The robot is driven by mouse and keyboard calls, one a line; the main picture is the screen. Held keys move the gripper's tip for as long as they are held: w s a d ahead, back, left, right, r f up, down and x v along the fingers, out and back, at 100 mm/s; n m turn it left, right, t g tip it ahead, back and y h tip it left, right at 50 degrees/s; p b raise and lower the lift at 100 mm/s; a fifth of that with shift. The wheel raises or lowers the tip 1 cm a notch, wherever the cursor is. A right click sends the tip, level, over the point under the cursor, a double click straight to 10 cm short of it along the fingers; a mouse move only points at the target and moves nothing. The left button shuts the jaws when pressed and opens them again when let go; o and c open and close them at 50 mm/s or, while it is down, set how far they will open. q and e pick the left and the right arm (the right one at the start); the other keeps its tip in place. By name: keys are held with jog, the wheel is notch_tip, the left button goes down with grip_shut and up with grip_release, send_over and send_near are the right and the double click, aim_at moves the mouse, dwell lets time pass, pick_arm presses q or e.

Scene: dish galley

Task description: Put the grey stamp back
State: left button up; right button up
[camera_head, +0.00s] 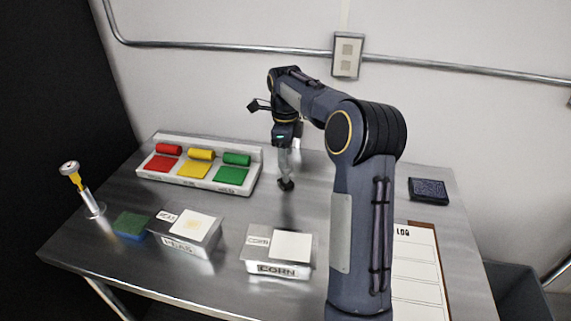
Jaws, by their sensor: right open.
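My right gripper (285,160) points down over the middle of the metal table, right of the coloured tray. Its jaws are open. A slim pale grey upright shape with a dark foot (286,185) shows under the wrist, seeming to reach the tabletop. I cannot tell whether it is the grey stamp or only my fingers. A dark square pad (428,190) lies at the back right. At the left edge a tilted piece with a round grey top and yellow neck (73,178) stands in a silver holder (93,205). My left gripper is not in view.
A pale tray (207,190) holds red, yellow and green cylinders and patches. Two labelled boxes, one marked CORN (278,270), stand in front, with a blue-green sponge (131,224) at left. A log clipboard (418,270) lies at right, partly behind my arm.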

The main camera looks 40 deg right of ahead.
jog(key=shift+r, duration=0.4)
jog(key=shift+s+a+r, duration=0.15)
jog(key=shift+s+r, duration=0.1)
jog(key=s+a+r+n+t+y, duration=0.25)
jog(key=s+a+r+n, duration=0.25)
jog(key=s+a+n, duration=0.6)
jog(key=s+a+f+n+t, duration=0.1)
jog(key=s+a+f+n, duration=0.2)
jog(key=s+a+n, duration=0.3)
jog(key=s+a+f+n+t+y, duration=0.1)
jog(key=s+a+f+n+t, duration=0.1)
jog(key=s+a+n, duration=0.3)
jog(key=s+f+n, duration=0.1)
jog(key=s+n, duration=0.3)
jog(key=s, duration=0.2)
jog(key=shift+a+f+n, duration=0.2)
jog(key=shift+a+n, duration=0.1)
jog(key=shift+a, duration=0.1)
